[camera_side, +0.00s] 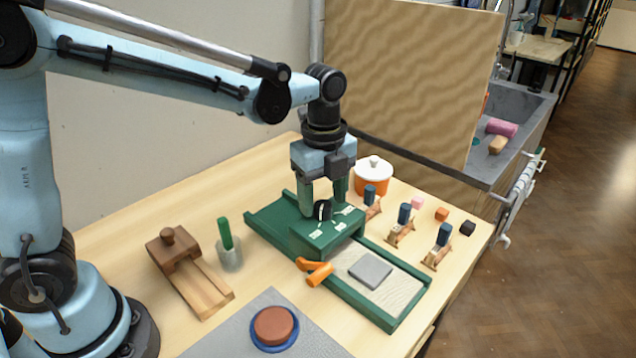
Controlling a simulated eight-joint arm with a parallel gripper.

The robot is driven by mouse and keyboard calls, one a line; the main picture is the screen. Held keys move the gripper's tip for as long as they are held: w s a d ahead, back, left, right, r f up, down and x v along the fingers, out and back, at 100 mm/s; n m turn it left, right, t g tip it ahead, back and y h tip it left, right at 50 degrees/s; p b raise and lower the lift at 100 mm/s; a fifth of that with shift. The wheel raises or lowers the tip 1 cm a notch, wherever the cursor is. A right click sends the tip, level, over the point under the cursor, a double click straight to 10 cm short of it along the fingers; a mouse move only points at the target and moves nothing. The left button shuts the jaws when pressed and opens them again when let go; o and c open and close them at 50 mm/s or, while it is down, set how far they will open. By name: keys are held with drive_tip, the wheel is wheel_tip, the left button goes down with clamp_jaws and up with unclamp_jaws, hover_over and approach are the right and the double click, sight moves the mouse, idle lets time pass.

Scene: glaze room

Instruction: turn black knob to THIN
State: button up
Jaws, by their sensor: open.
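A black knob (322,210) stands on top of the green machine's box (327,241), with small white labels around it. The labels are too small to read, so I cannot tell which setting the knob is at. My gripper (322,205) points down over the box, with its green fingers apart on either side of the knob. I cannot tell whether the fingers touch the knob. The box sits across a green-framed bed (405,318) that carries a grey slab (370,271) on a pale surface.
An orange handle (317,272) juts out at the box's front. A wooden block device (175,248) and a cup with a green stick (229,256) stand left. An orange pot (373,178) and several small stands are behind right. A brown disc (273,325) lies in front.

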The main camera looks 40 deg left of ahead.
sight(323, 204)
wheel_tip(323, 204, up, 11)
drive_tip(key=shift+r, duration=0.15)
idle(0.4)
